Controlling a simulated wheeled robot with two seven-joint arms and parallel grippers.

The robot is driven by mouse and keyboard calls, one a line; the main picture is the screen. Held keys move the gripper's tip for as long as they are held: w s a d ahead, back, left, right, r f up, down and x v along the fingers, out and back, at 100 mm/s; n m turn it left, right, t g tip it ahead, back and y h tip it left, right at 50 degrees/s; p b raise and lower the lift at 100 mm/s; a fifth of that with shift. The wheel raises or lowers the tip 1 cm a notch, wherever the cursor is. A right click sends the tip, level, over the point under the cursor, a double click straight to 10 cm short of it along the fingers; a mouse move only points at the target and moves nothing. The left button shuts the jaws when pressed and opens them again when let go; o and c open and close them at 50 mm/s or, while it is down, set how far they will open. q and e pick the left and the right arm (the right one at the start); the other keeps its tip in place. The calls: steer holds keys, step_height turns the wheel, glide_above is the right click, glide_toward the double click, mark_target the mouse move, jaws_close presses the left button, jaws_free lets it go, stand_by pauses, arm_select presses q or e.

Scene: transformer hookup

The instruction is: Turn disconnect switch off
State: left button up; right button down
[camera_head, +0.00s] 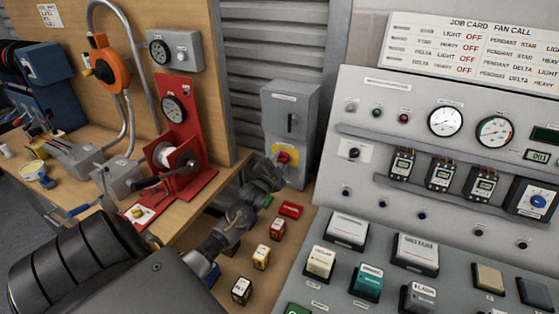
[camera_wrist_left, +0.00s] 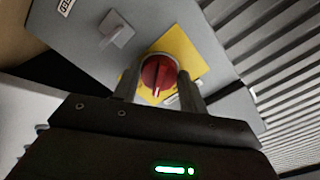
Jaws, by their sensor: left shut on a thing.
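The disconnect switch is a grey box (camera_head: 290,115) standing at the back, with a red rotary knob (camera_head: 283,157) on a yellow plate low on its front. My left gripper (camera_head: 277,164) reaches it from the front left and is shut on the red knob. In the left wrist view the round red knob (camera_wrist_left: 158,71) sits between my two fingers, with the yellow plate (camera_wrist_left: 186,50) around it. A pale mark shows on the knob's lower part in that view. The fingers partly hide the knob's sides. My right gripper is not in view.
A grey control panel (camera_head: 365,110) with gauges and modules stands to the right. A red stand (camera_head: 182,125) with a dial is left of my forearm.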

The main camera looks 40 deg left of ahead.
arm_select(q)
steer(key=n+p, duration=0.1)
steer(key=n, duration=0.4)
steer(key=shift+n+p, duration=0.3)
steer(key=shift+p, duration=0.05)
steer(key=n+p, duration=0.1)
steer(key=n, duration=0.4)
steer(key=shift+d+f, duration=0.1)
steer(key=shift+d, duration=0.05)
steer(key=shift+n, duration=0.3)
steer(key=o, duration=0.9)
steer(key=shift+o, duration=0.2)
steer(key=b+v, duration=0.1)
steer(key=v, duration=0.9)
steer(key=shift+s+b, duration=0.35)
